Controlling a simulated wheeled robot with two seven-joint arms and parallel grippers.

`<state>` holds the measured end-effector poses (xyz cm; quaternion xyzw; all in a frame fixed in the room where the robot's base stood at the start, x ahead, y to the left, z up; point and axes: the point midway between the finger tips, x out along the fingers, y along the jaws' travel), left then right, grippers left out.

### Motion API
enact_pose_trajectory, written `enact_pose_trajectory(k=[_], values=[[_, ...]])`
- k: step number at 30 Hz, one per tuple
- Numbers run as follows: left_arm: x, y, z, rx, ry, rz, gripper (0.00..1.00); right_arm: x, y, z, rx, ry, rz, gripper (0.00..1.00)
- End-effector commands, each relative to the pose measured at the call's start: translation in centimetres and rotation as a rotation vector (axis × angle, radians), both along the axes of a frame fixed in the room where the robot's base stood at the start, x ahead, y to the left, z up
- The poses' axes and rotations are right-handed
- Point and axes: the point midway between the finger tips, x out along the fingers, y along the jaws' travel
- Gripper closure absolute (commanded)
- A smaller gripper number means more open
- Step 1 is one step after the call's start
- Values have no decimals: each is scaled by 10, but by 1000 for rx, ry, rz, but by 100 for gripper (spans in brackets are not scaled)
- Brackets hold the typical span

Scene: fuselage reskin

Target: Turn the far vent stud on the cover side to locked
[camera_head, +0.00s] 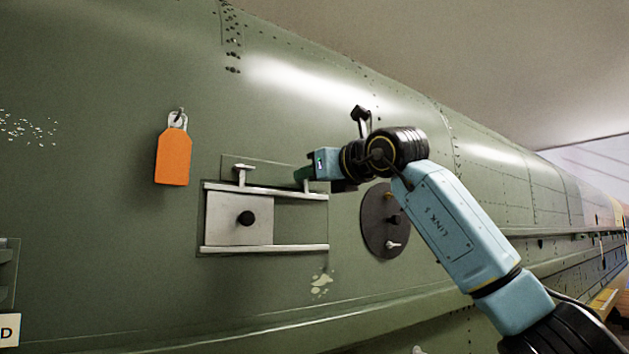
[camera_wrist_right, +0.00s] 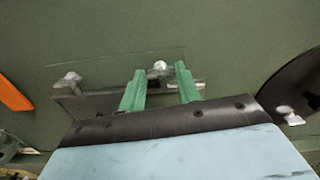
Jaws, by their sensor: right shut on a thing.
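The vent is a recess with a grey sliding cover (camera_head: 228,228) at its left, between two pale rails. A pale left stud (camera_head: 242,173) with a crossbar head stands at the top rail above the cover; it also shows in the right wrist view (camera_wrist_right: 72,80). A right stud (camera_head: 306,186) stands at the rail's right end, partly hidden by my right gripper (camera_head: 302,174). In the right wrist view its pale head (camera_wrist_right: 160,67) lies between the green fingertips of my right gripper (camera_wrist_right: 159,74), which is shut on it. My left gripper is not in view.
A round dark panel (camera_head: 374,222) with a knob and a small pale stud (camera_head: 393,244) lies right of the vent, partly behind my right arm. An orange tag (camera_head: 172,158) hangs at the upper left. The green skin (camera_head: 110,230) left of the vent is clear.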

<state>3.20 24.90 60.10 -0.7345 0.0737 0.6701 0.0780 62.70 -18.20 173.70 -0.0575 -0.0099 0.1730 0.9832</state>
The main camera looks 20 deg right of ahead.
Motion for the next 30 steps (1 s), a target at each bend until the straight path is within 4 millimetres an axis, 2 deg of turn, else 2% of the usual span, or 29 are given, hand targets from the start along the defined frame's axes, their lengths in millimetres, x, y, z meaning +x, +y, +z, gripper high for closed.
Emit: enact_pose_trajectory(k=[9, 25, 26, 30], values=[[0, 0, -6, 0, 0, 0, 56, 0, 0, 0, 107, 38, 0, 90], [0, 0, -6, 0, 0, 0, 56, 0, 0, 1, 126, 45, 0, 90], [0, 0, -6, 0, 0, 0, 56, 0, 0, 1, 126, 45, 0, 63], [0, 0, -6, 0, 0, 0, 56, 0, 0, 0, 125, 44, 0, 45]])
